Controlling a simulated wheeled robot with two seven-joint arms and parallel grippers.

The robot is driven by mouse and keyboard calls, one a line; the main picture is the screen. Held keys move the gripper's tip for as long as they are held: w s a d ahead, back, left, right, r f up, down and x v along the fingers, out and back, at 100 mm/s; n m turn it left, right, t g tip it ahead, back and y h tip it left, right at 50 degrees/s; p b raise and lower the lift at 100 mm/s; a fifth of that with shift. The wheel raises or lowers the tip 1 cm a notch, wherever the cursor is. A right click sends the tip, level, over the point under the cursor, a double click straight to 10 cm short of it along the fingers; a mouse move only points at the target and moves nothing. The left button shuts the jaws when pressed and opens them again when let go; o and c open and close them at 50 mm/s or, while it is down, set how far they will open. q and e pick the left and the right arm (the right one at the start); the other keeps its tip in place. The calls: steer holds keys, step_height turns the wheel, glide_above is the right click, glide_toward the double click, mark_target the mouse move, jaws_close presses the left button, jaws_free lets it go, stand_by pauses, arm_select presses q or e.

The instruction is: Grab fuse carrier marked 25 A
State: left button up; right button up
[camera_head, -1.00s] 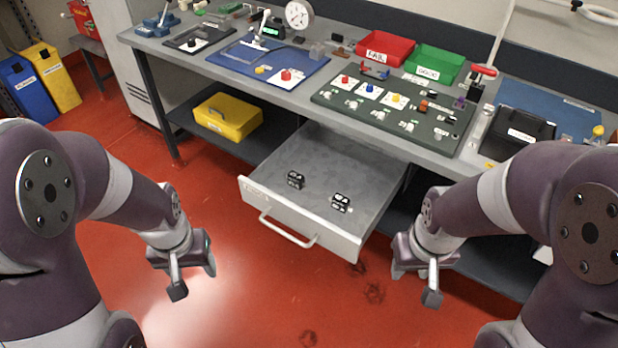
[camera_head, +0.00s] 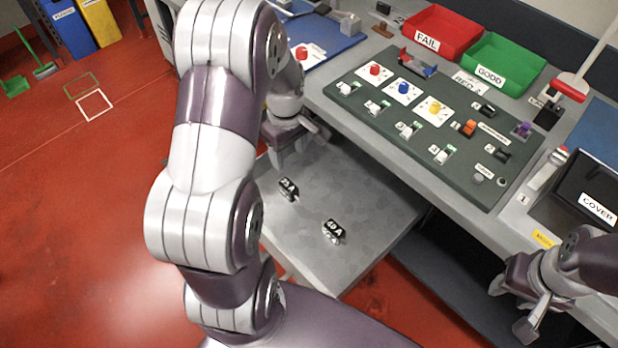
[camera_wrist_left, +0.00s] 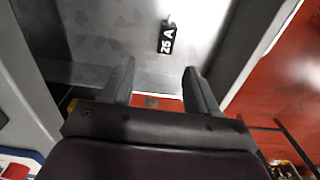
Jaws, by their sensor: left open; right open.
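The fuse carrier marked 25 A (camera_head: 288,189) is a small black block with white lettering. It lies in the open grey drawer (camera_head: 375,196), on the left. In the left wrist view it (camera_wrist_left: 167,38) shows at the top centre, beyond the fingertips and apart from them. A second fuse carrier (camera_head: 334,231) in the drawer looks marked 40 A. My left gripper (camera_head: 300,150) is over the back left of the drawer, partly hidden by its own arm. In the left wrist view its two fingers (camera_wrist_left: 158,82) are apart with nothing between them. My right gripper (camera_head: 527,307) is open and empty at the right.
The bench with the dark green panel (camera_head: 385,125) of switches and connectors stands behind and above the drawer. Red (camera_head: 440,22) and green (camera_head: 508,55) bins are at its back. A black box labelled COVER (camera_head: 590,180) is at the right.

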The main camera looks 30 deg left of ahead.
mark_target(288, 185)
arm_select(q)
step_height(288, 185, down, 8)
steer(key=shift+s+r+b, duration=0.15)
steer(key=shift+r+b, duration=0.1)
steer(key=shift+b, duration=0.2)
steer(key=f, duration=0.2)
steer(key=s+f, duration=0.1)
steer(key=f, duration=0.1)
steer(key=shift+f, duration=0.1)
steer(key=shift+w+f, duration=0.1)
steer(key=shift+f, duration=0.3)
steer(key=shift+r, duration=0.1)
jaws_close()
